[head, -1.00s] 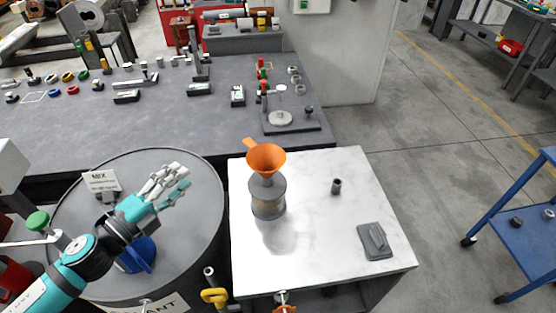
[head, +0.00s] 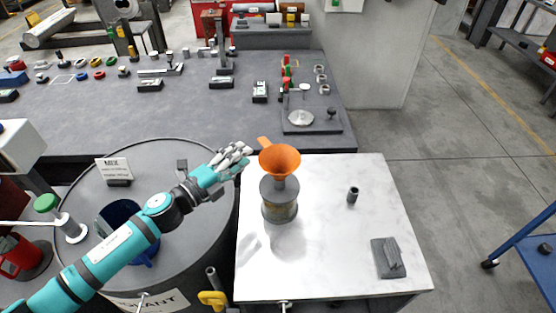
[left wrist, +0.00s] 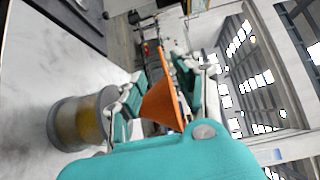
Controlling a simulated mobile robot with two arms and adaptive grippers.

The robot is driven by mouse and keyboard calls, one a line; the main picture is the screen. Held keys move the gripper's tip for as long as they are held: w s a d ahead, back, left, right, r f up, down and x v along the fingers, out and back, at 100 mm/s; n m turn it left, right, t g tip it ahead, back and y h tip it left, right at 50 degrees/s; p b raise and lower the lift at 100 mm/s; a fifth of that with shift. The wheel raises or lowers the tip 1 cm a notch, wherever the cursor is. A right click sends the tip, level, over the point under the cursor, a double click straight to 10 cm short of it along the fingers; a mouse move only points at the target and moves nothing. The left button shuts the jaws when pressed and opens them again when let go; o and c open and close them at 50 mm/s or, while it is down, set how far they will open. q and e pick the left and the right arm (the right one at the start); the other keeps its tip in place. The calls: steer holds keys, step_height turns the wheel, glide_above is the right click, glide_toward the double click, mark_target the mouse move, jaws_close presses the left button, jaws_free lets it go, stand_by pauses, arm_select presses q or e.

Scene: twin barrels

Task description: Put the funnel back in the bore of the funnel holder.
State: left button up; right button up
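The orange funnel (head: 280,160) stands upright, wide mouth up, over a grey cylindrical stand (head: 279,207) on the white-topped table. This stand looks like the funnel holder. The funnel's narrow stem meets the stand's top; how deep it sits in the bore is hidden. My left gripper (head: 247,153) is just left of the funnel, near its tab, with fingers apart. In the left wrist view the funnel (left wrist: 163,103) shows between and beyond the spread fingers (left wrist: 155,95), and the stand (left wrist: 78,120) is at left. I cannot tell whether a finger touches the funnel. My right gripper is out of view.
A small dark cup (head: 352,195) and a grey block (head: 388,258) are on the white table (head: 330,270). A large drum (head: 90,200) with a MIX sign and a blue item stands left. A workbench (head: 190,115) with tools lies behind. The table's front middle is clear.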

mark_target(263, 143)
arm_select(q)
steer(key=p+x, duration=0.1)
steer(key=x, duration=0.2)
steer(key=p+x, duration=0.1)
steer(key=x, duration=0.2)
steer(key=shift+w+d+r, duration=0.1)
steer(key=shift+d+r, duration=0.1)
steer(key=shift+d, duration=0.3)
steer(key=shift+w+d+f, duration=0.15)
steer(key=shift+w+d, duration=0.1)
steer(key=shift+d, duration=0.05)
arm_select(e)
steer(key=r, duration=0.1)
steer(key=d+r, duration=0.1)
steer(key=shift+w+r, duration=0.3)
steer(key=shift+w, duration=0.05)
arm_select(q)
steer(key=shift+a, duration=0.1)
jaws_close()
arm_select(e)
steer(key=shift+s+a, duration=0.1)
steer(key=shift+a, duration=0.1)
